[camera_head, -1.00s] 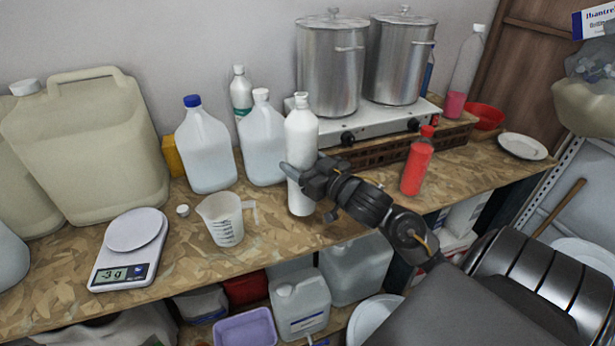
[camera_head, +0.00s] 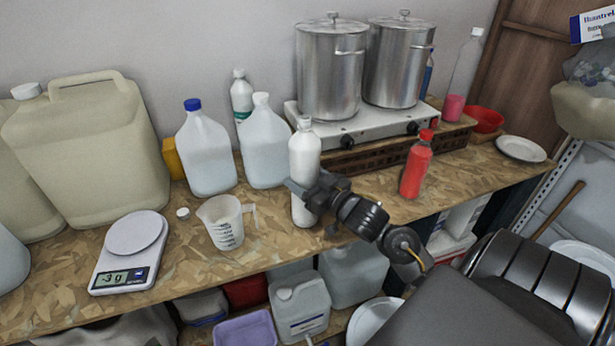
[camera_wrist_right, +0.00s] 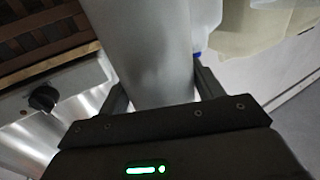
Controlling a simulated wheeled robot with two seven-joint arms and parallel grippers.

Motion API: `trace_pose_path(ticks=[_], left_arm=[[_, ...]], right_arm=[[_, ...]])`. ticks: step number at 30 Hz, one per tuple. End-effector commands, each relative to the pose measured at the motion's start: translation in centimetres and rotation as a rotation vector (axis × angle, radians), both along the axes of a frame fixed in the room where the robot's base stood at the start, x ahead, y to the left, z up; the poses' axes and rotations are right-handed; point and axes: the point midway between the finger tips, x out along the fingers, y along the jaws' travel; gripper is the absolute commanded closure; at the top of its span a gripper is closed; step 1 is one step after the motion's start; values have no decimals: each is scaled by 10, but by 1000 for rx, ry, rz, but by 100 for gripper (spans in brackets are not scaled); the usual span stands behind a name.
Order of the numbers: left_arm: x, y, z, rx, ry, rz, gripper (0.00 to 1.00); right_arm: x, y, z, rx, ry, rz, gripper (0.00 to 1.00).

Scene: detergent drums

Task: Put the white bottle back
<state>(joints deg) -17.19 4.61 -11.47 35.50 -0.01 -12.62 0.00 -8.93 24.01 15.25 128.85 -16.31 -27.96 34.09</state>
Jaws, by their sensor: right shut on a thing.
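The white bottle (camera_head: 305,156) stands upright at the front part of the wooden worktop (camera_head: 190,262), in front of the gas stove. My right gripper (camera_head: 304,190) is shut around its lower half. In the right wrist view the pale bottle (camera_wrist_right: 145,45) fills the space between the two fingers of the gripper (camera_wrist_right: 162,90). Whether the bottle's base touches the worktop is hard to tell. My left gripper is not in view.
A measuring jug (camera_head: 222,224), a scale (camera_head: 130,252) and clear jugs (camera_head: 265,145) stand left of the bottle. A red bottle (camera_head: 416,165) stands to its right. Two steel pots (camera_head: 331,70) sit on the stove (camera_head: 365,126) behind. A green-labelled bottle (camera_head: 241,96) stands at the wall.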

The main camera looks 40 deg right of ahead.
Motion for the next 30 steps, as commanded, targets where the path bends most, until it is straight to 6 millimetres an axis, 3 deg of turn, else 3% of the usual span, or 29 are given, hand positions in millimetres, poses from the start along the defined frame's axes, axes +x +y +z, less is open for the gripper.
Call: trace_pose_path(ticks=[1, 2, 6, 17, 20, 30], left_arm=[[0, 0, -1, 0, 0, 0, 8], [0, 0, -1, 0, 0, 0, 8], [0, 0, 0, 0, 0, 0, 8], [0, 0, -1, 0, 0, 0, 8], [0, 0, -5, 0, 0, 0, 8], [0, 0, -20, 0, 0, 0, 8]], right_arm=[[0, 0, -1, 0, -4, 0, 60], [0, 0, -2, 0, 1, 0, 30], [0, 0, -1, 0, 1, 0, 12], [-3, 0, 0, 0, 1, 0, 12], [-15, -1, -2, -2, 3, -1, 12], [-86, -5, -3, -1, 5, -1, 12]])
